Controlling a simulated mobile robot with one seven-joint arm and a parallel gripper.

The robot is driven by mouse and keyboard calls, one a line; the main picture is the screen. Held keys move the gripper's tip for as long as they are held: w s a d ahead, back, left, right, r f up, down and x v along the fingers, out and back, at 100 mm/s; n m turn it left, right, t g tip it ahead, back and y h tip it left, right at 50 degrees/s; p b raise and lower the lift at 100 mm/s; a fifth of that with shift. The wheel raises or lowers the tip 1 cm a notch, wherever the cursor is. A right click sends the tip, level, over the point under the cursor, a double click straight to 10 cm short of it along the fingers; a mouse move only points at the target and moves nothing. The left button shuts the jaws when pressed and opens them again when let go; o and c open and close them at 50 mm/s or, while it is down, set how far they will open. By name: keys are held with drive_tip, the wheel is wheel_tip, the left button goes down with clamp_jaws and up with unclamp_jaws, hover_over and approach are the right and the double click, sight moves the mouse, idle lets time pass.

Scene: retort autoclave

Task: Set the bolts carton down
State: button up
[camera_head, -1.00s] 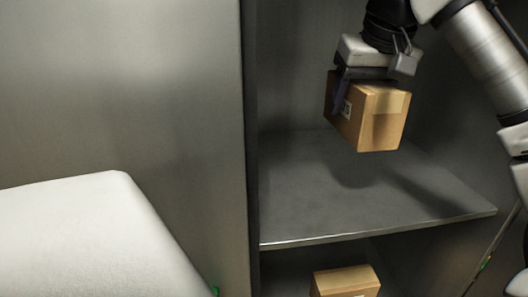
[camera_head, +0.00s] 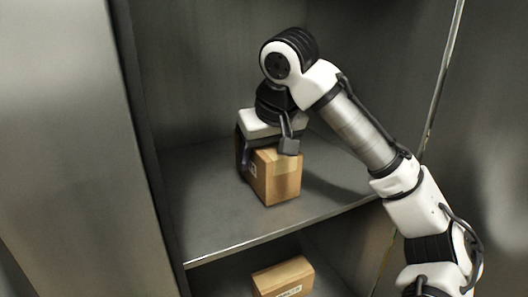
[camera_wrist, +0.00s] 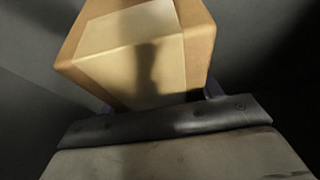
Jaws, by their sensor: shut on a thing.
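The bolts carton (camera_head: 272,178) is a brown cardboard box with a paler tape strip and a white label on its left side. It is over the grey metal shelf (camera_head: 215,222), at or very near its surface; I cannot tell whether it touches. My gripper (camera_head: 262,155) comes from above and is shut on the carton. In the wrist view the carton (camera_wrist: 195,50) fills the top centre, just beyond the gripper's body (camera_wrist: 160,120). The fingers are mostly hidden.
A second brown carton (camera_head: 284,277) with a label stands on the level below. A metal cabinet side (camera_head: 75,150) borders the shelf at left. Bare shelf lies left of and in front of the held carton. My arm crosses the right side.

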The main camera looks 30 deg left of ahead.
drive_tip(key=shift+f, duration=0.1)
drive_tip(key=o, duration=1.3)
drive_tip(key=shift+s+f, duration=0.1)
drive_tip(key=shift+c, duration=0.2)
drive_tip(key=b+v, duration=0.2)
drive_tip(key=v, duration=1)
